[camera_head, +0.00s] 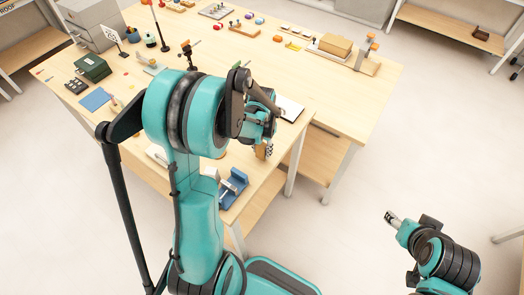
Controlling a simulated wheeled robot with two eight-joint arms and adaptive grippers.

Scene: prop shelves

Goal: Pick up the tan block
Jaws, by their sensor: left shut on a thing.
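A small tan block (262,151) shows at the fingertips of my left gripper (266,146), near the right edge of the wooden table (200,90). The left gripper is shut on the block, and its fingers and my arm hide part of it. I cannot tell whether the block touches the surface below. My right gripper (393,218) is at the lower right, over the floor and away from the table. I cannot see whether its fingers are open or shut.
A blue-and-grey fixture (233,184) stands near the front edge. Small props, a tan box (335,45), a green box (92,68) and grey drawers (93,22) stand further back.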

